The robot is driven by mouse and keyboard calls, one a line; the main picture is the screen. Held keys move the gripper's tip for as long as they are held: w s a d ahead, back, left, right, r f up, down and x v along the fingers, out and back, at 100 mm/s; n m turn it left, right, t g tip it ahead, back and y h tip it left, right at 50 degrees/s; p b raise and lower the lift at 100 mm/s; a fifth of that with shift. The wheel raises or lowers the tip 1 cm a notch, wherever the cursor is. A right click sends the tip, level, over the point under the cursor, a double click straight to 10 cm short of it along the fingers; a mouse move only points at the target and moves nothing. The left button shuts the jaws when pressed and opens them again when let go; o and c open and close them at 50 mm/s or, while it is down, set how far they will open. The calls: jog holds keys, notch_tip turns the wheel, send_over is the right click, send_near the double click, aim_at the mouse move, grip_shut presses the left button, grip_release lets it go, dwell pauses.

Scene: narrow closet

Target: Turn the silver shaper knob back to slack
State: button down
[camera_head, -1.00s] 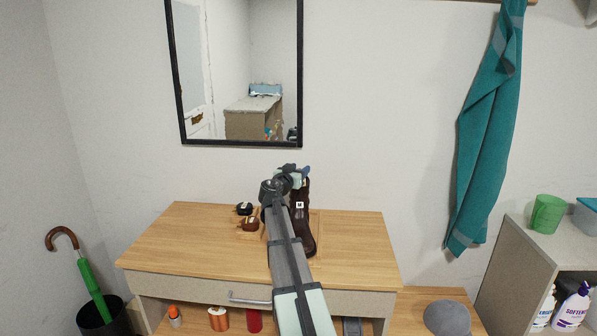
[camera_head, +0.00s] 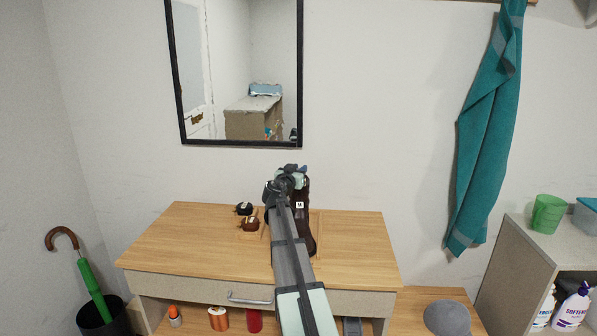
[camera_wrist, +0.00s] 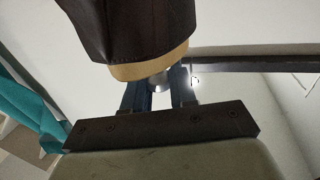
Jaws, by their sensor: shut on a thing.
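A dark brown boot (camera_head: 303,225) stands upright on the wooden table, partly hidden behind my arm, with a small white tag on its shaft. In the wrist view the boot's dark shaft (camera_wrist: 125,30) fills the top, with a tan shaper end (camera_wrist: 152,64) at its opening. The silver shaper knob (camera_wrist: 160,82) sticks out of that end. My gripper (camera_wrist: 160,94) has its two blue fingers on either side of the knob, shut on it. In the head view my gripper (camera_head: 302,170) is at the boot's top, and the knob is hidden there.
Two small dark items with wooden knobs, one black (camera_head: 243,208) and one brown (camera_head: 249,224), sit left of the boot on the table (camera_head: 180,245). A framed mirror (camera_head: 183,110) hangs behind. A teal towel (camera_head: 487,130) hangs to the right. The table's left side is clear.

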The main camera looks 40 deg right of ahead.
jog(key=shift+f+n+t+y, duration=0.1)
jog(key=shift+n+t+y, duration=1.4)
jog(key=shift+t, duration=0.3)
jog(key=shift+n+t+y, duration=0.3)
jog(key=shift+t, duration=0.1)
jog(key=c, duration=1)
grip_release()
jog(key=v, duration=1.4)
